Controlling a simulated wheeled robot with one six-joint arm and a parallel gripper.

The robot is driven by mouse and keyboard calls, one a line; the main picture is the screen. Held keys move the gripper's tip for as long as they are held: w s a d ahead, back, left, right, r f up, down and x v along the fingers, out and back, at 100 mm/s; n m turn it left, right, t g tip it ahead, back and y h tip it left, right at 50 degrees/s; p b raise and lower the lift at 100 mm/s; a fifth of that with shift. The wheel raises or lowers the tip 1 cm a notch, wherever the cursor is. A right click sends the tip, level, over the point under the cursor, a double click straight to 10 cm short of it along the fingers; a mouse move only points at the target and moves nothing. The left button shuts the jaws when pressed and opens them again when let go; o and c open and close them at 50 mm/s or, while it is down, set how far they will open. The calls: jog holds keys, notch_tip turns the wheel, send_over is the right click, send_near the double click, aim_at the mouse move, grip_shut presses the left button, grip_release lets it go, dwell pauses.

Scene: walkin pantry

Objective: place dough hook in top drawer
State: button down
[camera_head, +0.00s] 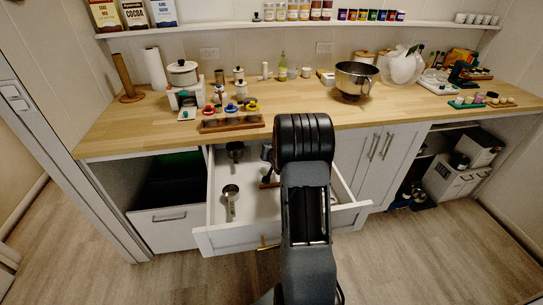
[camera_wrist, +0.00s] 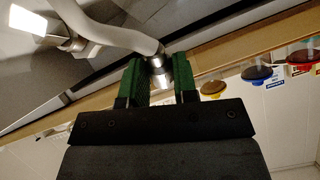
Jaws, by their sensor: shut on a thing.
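The top drawer (camera_head: 226,239) is pulled open below the counter in the head view. A metal measuring cup (camera_head: 230,191) and a dark-topped utensil (camera_head: 235,150) lie inside it. In the wrist view, my gripper (camera_wrist: 160,80) has its green fingers shut on the metal end of the pale, curved dough hook (camera_wrist: 110,32). The hook runs up and left from the fingers. In the head view, my arm hides most of the gripper and hook, so their exact height over the drawer cannot be told.
The wooden counter (camera_head: 310,119) runs behind the drawer. Closed cabinet doors (camera_head: 380,160) are right of the drawer.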

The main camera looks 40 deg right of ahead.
jog(key=shift+f, duration=1)
jog(key=shift+f, duration=0.2)
jog(key=c, duration=0.9)
grip_release()
jog(key=shift+s, duration=0.1)
jog(key=shift+r, duration=0.1)
